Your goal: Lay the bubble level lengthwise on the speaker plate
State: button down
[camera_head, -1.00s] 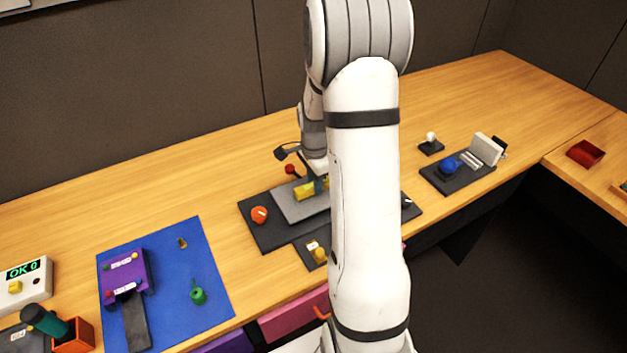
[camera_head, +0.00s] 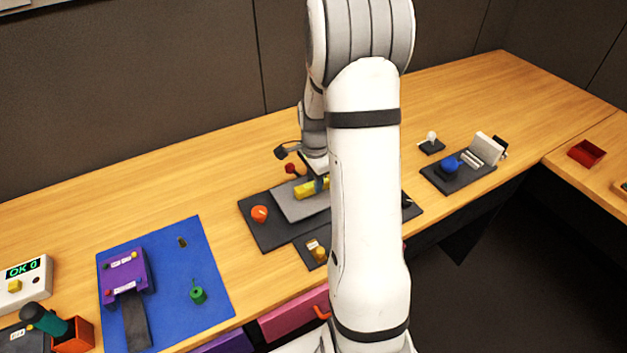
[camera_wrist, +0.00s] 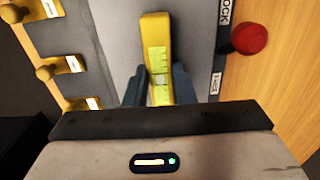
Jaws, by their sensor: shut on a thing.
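The yellow bubble level (camera_head: 305,190) is over the grey speaker plate (camera_head: 290,210) on a dark panel. It also shows in the wrist view (camera_wrist: 156,52), with a green vial along its top, running away from my gripper. My gripper (camera_wrist: 160,84) is shut on the level, one finger on each side. In the head view my gripper (camera_head: 322,184) is partly hidden by my own arm. The grey speaker plate (camera_wrist: 112,30) lies beneath the level in the wrist view. I cannot tell whether the level touches the plate.
A red knob (camera_wrist: 249,38) stands right of the plate in the wrist view. Several yellow toggles (camera_wrist: 48,71) line the left. An orange knob (camera_head: 259,214) sits on the dark panel (camera_head: 272,237). A blue mat (camera_head: 180,300) and a blue trackball (camera_head: 449,165) lie farther off.

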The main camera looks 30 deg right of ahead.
jog(key=c, duration=1.1)
grip_release()
jog(key=shift+c, duration=0.2)
jog(key=shift+r, duration=0.15)
